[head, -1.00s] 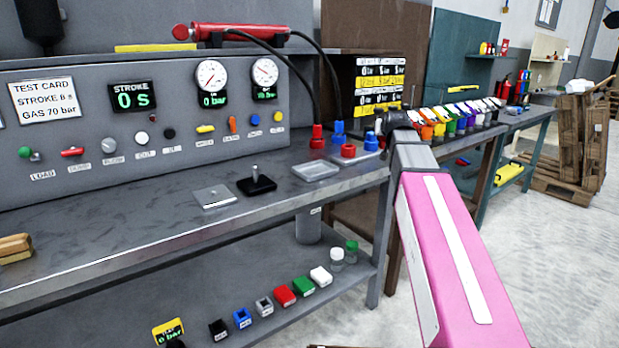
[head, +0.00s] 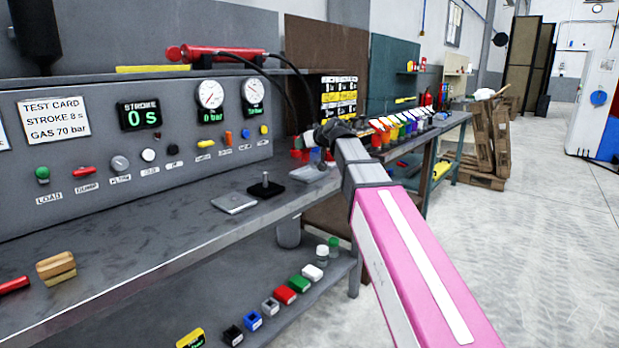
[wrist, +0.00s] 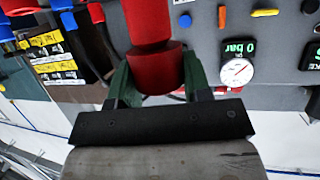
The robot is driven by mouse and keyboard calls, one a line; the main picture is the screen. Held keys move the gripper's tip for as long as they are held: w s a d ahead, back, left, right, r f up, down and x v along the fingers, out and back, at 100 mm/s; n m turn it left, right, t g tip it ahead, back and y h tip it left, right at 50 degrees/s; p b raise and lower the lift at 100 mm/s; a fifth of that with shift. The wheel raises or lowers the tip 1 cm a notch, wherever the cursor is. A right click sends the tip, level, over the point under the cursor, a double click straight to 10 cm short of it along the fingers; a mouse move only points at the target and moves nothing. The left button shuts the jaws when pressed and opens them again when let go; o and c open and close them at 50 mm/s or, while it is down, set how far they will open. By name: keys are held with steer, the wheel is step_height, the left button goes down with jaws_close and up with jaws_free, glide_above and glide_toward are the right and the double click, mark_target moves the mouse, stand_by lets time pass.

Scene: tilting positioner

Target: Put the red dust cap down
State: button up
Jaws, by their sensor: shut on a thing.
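My gripper (wrist: 156,80) has green fingers closed on both sides of a red cylindrical piece, which looks like the red dust cap (wrist: 153,65). Its wider part sits between the fingers and a narrower red part reaches to the top edge of the wrist view. I cannot tell whether it touches the bench. In the head view my gripper is small, near the back right of the grey bench (head: 130,225), and my own wrist hides what it holds.
A shallow grey tray (head: 309,174), a black block with an upright pin (head: 265,187) and a grey plate (head: 234,204) lie on the bench. The control panel (head: 75,155) stands behind. Coloured blocks sit on the lower shelf. The bench's front middle is clear.

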steer(key=s+a+r+n+g+y, duration=0.2)
steer(key=a, duration=0.4)
steer(key=shift+w+d+f, duration=0.8)
steer(key=shift+w+f, duration=0.9)
steer(key=shift+f, duration=0.2)
steer(key=shift+w+d+f, duration=0.85)
steer(key=shift+w+f, duration=0.9)
steer(key=shift+f, duration=0.1)
steer(key=shift+w+d+f, duration=0.8)
steer(key=shift+w+f, duration=0.9)
steer(key=shift+f, duration=0.2)
steer(key=o, duration=0.9)
steer(key=shift+f, duration=0.1)
